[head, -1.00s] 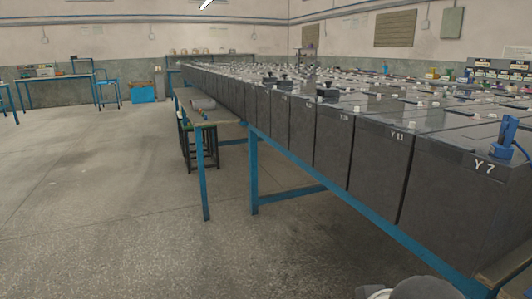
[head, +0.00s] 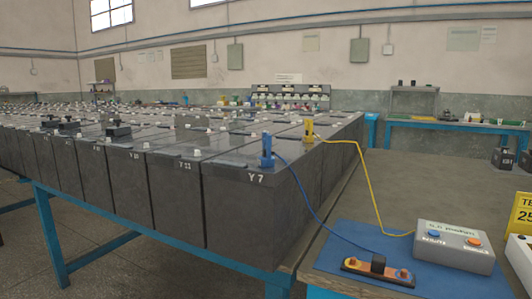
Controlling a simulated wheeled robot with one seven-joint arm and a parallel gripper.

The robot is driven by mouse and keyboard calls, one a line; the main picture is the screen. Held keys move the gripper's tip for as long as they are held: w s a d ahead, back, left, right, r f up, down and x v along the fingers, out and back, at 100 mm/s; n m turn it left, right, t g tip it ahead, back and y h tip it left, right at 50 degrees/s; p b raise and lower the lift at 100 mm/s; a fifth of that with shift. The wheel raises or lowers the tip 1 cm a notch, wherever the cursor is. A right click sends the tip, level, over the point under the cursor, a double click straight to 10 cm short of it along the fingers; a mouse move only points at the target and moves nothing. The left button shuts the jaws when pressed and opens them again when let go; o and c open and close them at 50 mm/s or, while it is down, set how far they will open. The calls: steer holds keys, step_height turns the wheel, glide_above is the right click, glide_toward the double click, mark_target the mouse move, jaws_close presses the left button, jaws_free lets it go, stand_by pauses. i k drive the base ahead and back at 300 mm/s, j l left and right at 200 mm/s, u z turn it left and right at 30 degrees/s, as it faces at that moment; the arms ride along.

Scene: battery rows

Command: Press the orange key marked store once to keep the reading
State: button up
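The orange key (head: 474,242) is a small round button on the sloped top of a grey meter box (head: 462,259), at the lower right of the head view. A blue key (head: 434,233) sits to its left on the same box. The dark lettering on the box is too small to read surely, so I cannot make out a store mark. The box rests on a blue mat (head: 335,243). My gripper is not in view, and nothing covers the orange key.
Blue (head: 310,198) and yellow (head: 372,190) leads run to clips on the batteries. A yellow sign (head: 521,212) stands at the right edge. Battery rows (head: 235,205) fill the left.

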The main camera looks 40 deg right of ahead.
mark_target(474, 242)
steer(key=z, duration=2.65)
